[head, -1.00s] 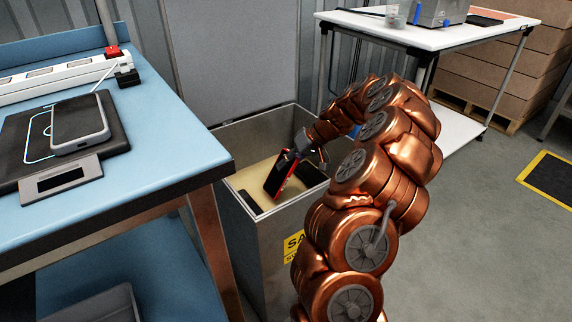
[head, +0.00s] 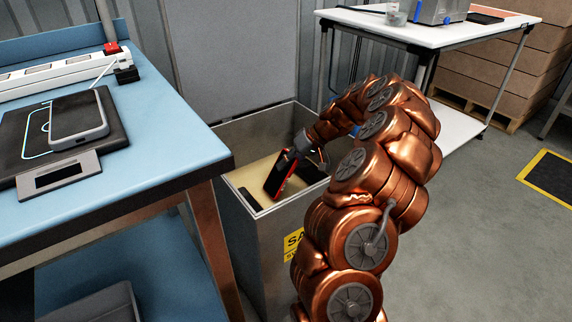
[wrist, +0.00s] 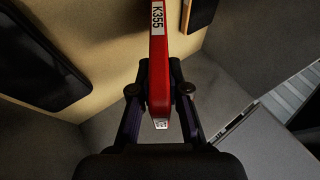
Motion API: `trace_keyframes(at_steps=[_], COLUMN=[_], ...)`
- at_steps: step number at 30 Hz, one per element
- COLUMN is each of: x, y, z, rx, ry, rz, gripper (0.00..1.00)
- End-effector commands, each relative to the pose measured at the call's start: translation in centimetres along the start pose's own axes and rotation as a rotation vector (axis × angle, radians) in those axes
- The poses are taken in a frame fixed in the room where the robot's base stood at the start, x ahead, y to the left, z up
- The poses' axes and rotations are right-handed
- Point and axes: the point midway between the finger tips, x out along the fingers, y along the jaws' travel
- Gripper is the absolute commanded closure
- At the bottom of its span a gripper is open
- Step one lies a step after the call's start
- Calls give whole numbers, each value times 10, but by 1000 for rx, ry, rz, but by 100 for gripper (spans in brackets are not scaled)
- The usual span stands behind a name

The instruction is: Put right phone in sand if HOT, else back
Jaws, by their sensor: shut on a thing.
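A red-edged phone with a dark face (head: 280,175) is held tilted over the sand (head: 246,178) inside the metal bin (head: 262,235). My gripper (head: 297,152) is shut on it. In the wrist view the red phone (wrist: 159,60) shows edge-on between both fingers (wrist: 160,90), with a white label reading K355. I cannot tell whether its lower end touches the sand.
Two dark phones lie on the sand, at left (wrist: 45,55) and at top right (wrist: 200,14) in the wrist view. The bin's walls stand close around my gripper. The blue bench (head: 165,140) is at left, a white table (head: 440,38) behind.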

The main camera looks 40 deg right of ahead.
Motion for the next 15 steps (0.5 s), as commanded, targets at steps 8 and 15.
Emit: trace_keyframes(at_steps=[8,15], x=[2,4], y=[2,3], z=[1,2], rx=[0,0], ry=[0,0], rz=[0,0], gripper=[100,100])
